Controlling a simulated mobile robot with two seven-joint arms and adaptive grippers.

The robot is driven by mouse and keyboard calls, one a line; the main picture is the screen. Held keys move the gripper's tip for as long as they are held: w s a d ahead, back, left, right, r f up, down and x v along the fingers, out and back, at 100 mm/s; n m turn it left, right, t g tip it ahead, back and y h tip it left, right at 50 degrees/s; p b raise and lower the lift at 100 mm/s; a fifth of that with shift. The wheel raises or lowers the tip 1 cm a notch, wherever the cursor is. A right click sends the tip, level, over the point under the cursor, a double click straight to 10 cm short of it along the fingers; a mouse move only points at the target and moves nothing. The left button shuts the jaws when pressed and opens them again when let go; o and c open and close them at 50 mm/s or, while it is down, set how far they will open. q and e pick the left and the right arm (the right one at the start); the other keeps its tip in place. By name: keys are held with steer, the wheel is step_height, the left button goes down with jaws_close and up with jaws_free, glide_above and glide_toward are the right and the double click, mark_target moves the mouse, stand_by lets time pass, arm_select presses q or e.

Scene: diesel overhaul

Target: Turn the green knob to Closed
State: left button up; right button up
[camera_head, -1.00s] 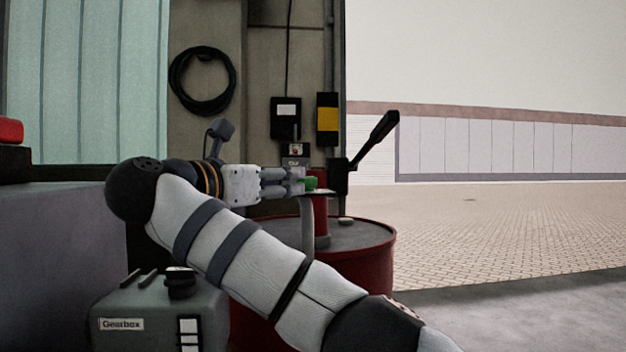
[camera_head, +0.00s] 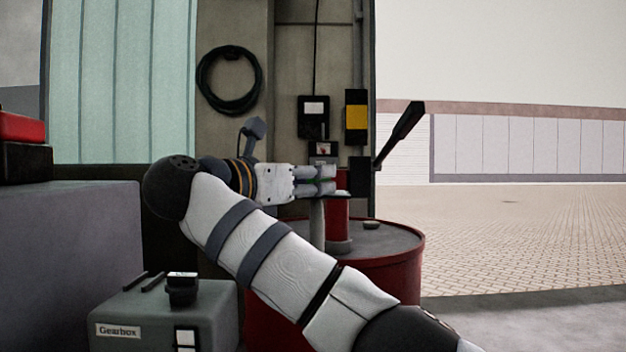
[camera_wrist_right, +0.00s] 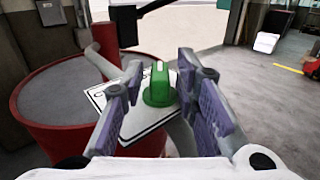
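The green knob (camera_wrist_right: 160,86) stands on a white plate (camera_wrist_right: 148,122) with a black border. Lettering shows at the plate's left side, but only part of it is readable. My right gripper (camera_wrist_right: 159,80) is open, with one finger on each side of the knob. A narrow gap seems to show between the knob and the fingers. In the head view my right gripper (camera_head: 326,180) reaches in level from the left, and its fingers hide nearly all of the knob. My left gripper is not in view.
A red drum (camera_head: 385,262) with a grey top stands below the knob, with a red post (camera_head: 337,218) on it. A black lever (camera_head: 402,131) rises to the right. A grey gearbox case (camera_head: 215,312) sits at front left. Open paved ground lies to the right.

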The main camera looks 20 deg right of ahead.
jaws_close()
